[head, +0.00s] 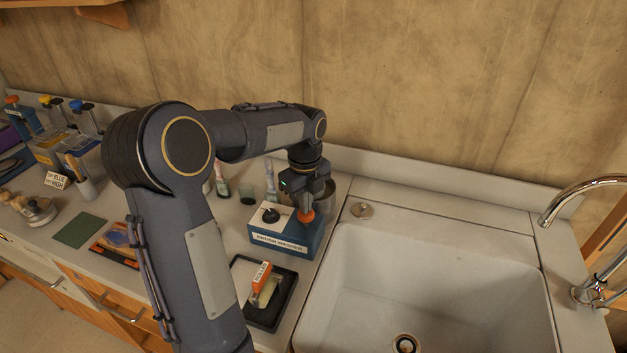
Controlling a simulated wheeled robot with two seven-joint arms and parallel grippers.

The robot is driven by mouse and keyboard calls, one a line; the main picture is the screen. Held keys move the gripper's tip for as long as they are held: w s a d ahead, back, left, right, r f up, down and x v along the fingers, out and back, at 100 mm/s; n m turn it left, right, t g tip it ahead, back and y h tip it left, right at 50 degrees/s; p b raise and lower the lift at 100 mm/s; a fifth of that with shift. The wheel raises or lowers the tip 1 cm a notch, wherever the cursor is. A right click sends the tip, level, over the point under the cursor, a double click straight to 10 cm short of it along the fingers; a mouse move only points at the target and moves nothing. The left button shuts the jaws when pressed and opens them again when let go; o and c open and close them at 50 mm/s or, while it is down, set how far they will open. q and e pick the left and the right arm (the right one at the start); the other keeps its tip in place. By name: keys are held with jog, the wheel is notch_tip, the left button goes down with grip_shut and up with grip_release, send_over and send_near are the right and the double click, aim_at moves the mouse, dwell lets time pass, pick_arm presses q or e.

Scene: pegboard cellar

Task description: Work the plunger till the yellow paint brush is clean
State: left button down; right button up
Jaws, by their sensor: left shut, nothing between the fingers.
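The blue and white brush washer (265,243), labelled "BRUSH WASHER", stands on the counter left of the sink. A black knob (270,215) and an orange knob (306,216) show on its top; the orange one looks like the plunger. My left gripper (304,205) points down over the washer's right part, its shut, empty fingers at the orange knob. I cannot tell whether they touch it. I cannot make out a yellow paint brush for certain. My right gripper is out of view.
A black tray (284,297) holding an orange-handled tool (261,279) lies in front of the washer. The white sink (430,275) with a chrome tap (582,184) is at right. Bottles, a green mat (79,230) and small tools crowd the left counter.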

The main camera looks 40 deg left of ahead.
pick_arm(q)
jog(key=shift+f+b, duration=0.85)
jog(key=shift+f, duration=0.75)
jog(key=shift+r+p, duration=1.7)
jog(key=shift+r, duration=0.2)
jog(key=shift+f, duration=0.1)
jog(key=shift+f+b, duration=1.25)
jog(key=shift+f, duration=0.55)
jog(key=shift+r+p, duration=1.65)
jog(key=shift+r, duration=0.2)
notch_tip(320, 180, up, 6)
jog(key=p, duration=0.5)
